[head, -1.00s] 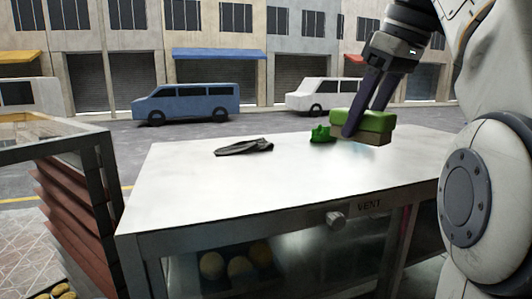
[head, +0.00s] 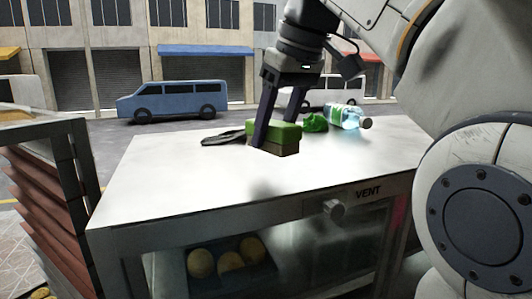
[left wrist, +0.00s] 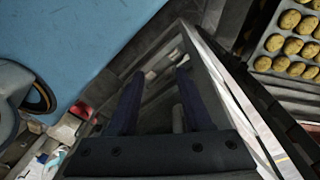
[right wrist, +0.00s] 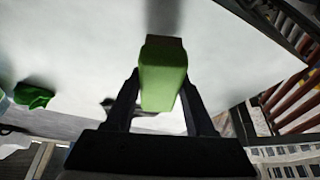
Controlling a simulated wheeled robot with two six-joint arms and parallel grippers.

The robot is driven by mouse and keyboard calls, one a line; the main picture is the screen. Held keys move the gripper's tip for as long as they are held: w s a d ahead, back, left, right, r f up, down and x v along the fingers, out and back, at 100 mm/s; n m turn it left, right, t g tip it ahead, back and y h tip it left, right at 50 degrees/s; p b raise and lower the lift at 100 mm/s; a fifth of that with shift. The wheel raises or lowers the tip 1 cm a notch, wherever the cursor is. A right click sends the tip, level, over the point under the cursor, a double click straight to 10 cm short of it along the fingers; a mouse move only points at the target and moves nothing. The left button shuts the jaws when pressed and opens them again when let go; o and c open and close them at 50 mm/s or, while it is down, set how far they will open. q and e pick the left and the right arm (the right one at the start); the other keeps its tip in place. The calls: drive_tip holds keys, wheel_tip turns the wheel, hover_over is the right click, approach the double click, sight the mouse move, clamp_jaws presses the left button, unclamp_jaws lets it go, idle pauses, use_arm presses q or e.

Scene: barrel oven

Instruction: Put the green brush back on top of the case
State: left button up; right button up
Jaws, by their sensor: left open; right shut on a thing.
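The green brush (head: 285,132) is a block with a green upper part and a brown lower part. My right gripper (head: 276,140) is shut on it, one finger on each side, over the white top of the case (head: 170,185). In the right wrist view the brush (right wrist: 162,80) sits between the two fingers (right wrist: 160,90). Whether its underside touches the top I cannot tell. My left gripper (left wrist: 155,95) is open and empty in the left wrist view, away from the brush; it is not in the head view.
A dark flat cloth-like thing (head: 222,138), a green crumpled thing (head: 315,123) and a clear bottle lying down (head: 345,117) are on the far part of the top. The near and left parts are clear. A rack (head: 50,180) stands at the left.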

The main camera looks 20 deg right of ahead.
sight(274, 152)
drive_tip(key=shift+f, duration=1.85)
drive_tip(key=shift+f, duration=0.1)
drive_tip(key=o, duration=1.3)
drive_tip(key=p+v, duration=0.2)
drive_tip(key=v, duration=0.9)
drive_tip(key=shift+w, duration=0.15)
drive_tip(key=shift+s+r, duration=0.35)
drive_tip(key=shift+r, duration=0.25)
